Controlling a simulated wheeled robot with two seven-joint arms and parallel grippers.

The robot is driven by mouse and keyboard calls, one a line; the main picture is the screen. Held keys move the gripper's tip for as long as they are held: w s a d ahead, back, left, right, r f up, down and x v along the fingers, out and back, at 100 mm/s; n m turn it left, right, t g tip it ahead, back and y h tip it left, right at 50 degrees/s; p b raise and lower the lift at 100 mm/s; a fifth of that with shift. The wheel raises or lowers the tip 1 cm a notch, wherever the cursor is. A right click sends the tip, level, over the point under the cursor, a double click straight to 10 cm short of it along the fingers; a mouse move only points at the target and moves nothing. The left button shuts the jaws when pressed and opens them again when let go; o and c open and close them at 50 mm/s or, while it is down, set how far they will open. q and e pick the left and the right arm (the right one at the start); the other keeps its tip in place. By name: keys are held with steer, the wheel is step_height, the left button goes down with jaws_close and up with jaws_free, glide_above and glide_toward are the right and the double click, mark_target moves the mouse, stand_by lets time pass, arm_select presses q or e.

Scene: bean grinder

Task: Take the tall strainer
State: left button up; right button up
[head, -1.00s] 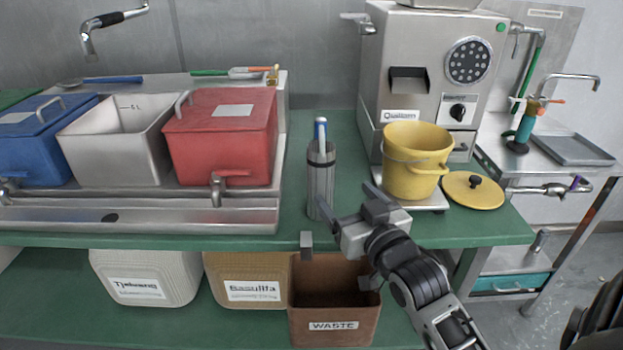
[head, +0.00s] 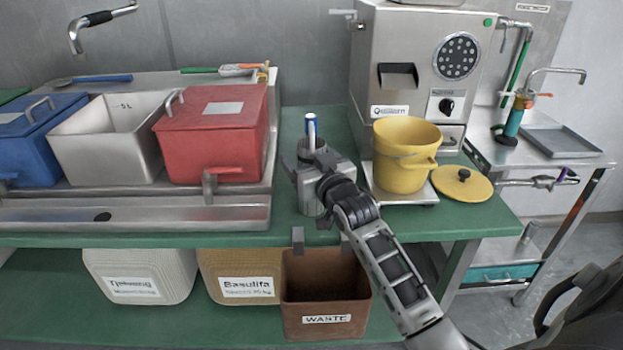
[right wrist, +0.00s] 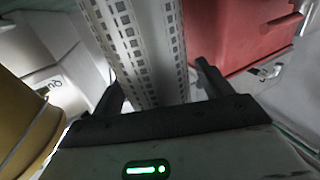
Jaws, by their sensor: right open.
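In the right wrist view the strainer's perforated wall (right wrist: 140,50) runs between the two open fingers (right wrist: 161,88). Gaps show beside the strainer there, so the fingers do not clamp it. My left gripper is not in view.
A red lidded box (head: 212,140) stands left of the strainer. A yellow bucket (head: 402,165) and the steel grinder (head: 408,65) stand to the right. A brown waste bin (head: 326,310) hangs at the front edge below. Some green worktop (head: 345,125) behind is bare.

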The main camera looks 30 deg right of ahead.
steer(key=c, duration=1.4)
steer(key=shift+r, duration=0.2)
